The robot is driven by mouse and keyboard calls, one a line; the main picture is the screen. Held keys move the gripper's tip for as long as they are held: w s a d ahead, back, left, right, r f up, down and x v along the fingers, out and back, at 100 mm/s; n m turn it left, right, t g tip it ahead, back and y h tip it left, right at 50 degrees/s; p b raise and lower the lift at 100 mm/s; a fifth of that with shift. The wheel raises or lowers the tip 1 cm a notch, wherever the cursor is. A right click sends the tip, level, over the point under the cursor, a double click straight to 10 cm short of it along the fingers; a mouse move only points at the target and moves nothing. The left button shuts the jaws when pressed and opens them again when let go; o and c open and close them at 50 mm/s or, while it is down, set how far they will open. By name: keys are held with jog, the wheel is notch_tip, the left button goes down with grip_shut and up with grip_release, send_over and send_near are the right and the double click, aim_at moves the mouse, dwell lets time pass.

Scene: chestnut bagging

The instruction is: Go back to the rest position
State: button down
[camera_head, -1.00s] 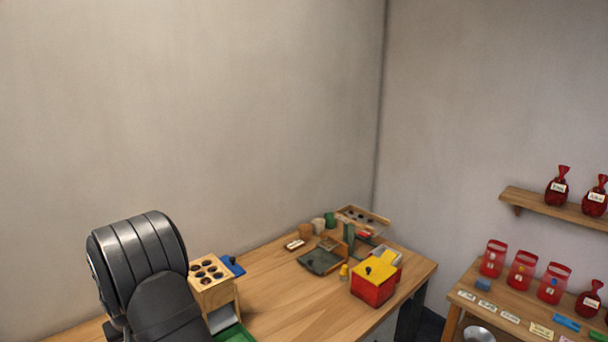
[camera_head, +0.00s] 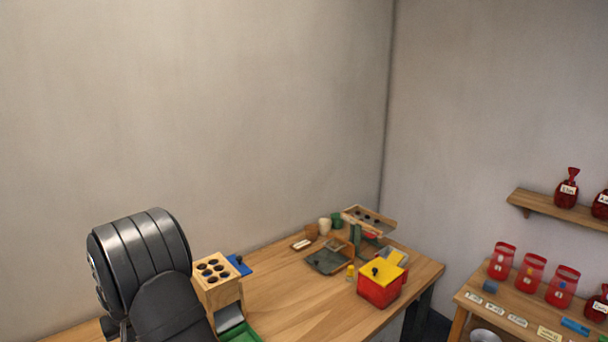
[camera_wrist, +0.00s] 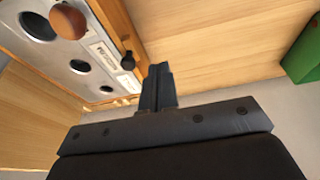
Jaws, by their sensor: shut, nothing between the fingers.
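My gripper (camera_wrist: 160,75) shows in the wrist view with its dark fingers together and nothing between them. It is close to a wooden box with a holed grey panel (camera_wrist: 50,55). A round brown chestnut (camera_wrist: 68,21) sits at one of the holes. In the head view only my dark arm shows at the lower left, and the gripper is hidden. A wooden box with several dark holes in its top (camera_head: 217,272) stands just right of my arm.
A red box with a yellow lid (camera_head: 380,284) stands on the wooden table (camera_head: 300,305). Behind it are a tilted wooden tray (camera_head: 369,220) and small cups. At the right, red bags stand on a side table (camera_head: 470,300) and a wall shelf (camera_head: 545,204). The table's middle is clear.

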jog(key=s+a+f, duration=0.2)
jog(key=s+a, duration=0.5)
jog(key=shift+a, duration=0.15)
dwell(0.5)
jog(key=w+d, duration=0.8)
jog(key=r, duration=0.3)
jog(key=s+r, duration=0.1)
jog(key=r, duration=0.1)
jog(key=shift+a+r, duration=0.35)
jog(key=shift+a, duration=0.05)
jog(key=shift+f, duration=0.1)
